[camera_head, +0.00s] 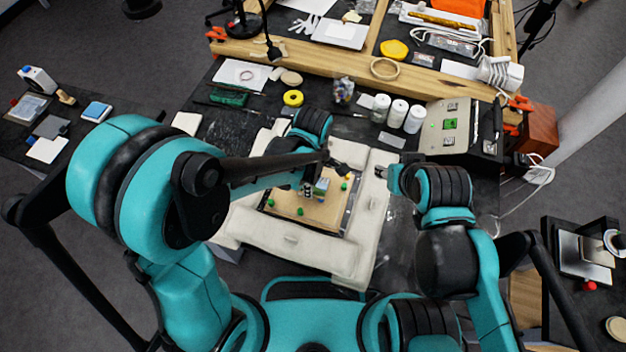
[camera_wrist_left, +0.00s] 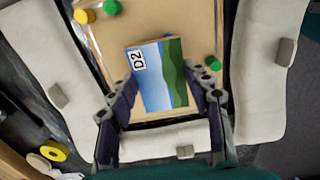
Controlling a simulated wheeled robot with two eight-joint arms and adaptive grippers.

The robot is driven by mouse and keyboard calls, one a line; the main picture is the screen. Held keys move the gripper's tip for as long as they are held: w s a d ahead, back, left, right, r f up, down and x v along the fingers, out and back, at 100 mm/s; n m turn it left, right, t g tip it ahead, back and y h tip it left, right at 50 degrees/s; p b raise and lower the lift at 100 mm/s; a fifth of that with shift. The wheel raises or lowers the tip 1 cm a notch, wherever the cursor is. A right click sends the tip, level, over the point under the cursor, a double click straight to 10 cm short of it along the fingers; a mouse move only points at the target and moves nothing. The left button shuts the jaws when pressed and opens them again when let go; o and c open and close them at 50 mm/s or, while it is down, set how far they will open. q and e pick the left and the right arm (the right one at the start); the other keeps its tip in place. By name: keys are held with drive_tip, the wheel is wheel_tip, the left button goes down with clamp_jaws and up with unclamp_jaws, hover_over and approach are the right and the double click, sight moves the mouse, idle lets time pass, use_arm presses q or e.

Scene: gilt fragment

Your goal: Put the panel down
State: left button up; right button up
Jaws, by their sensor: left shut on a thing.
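The panel (camera_wrist_left: 160,72) is a small rectangular picture of blue sky and green hills with a "D2" label at one edge. My left gripper (camera_wrist_left: 163,95) is shut on it, one dark finger along each side. In the head view the panel (camera_head: 321,187) shows small and partly hidden at my left gripper (camera_head: 309,187), over the tan board (camera_head: 318,220). I cannot tell whether the panel touches the board. My right gripper (camera_head: 381,172) is to the right of the board, apart from the panel; its finger opening is too small to tell.
Green and yellow knobs stand on the board around the panel, including a green one (camera_wrist_left: 213,63) close by. White padded bolsters (camera_head: 325,255) surround the board. White bottles (camera_head: 397,113) and a control box (camera_head: 455,130) stand behind at right.

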use_arm(q)
drive_tip(key=shift+f, duration=0.35)
drive_tip(key=o, duration=1.1)
drive_tip(key=shift+o, duration=0.2)
drive_tip(key=shift+r, duration=0.25)
wheel_tip(320, 180, up, 13)
drive_tip(key=p, duration=0.4)
drive_tip(key=s+a+r+m+t, duration=0.2)
drive_tip(key=a+r+m+t, duration=0.1)
drive_tip(key=a+m, duration=0.4)
drive_tip(key=s+a+r+m+t, duration=0.3)
drive_tip(key=a+m, duration=0.4)
drive_tip(key=a, duration=0.3)
drive_tip(key=shift+a+t, duration=0.4)
drive_tip(key=shift+t, duration=0.2)
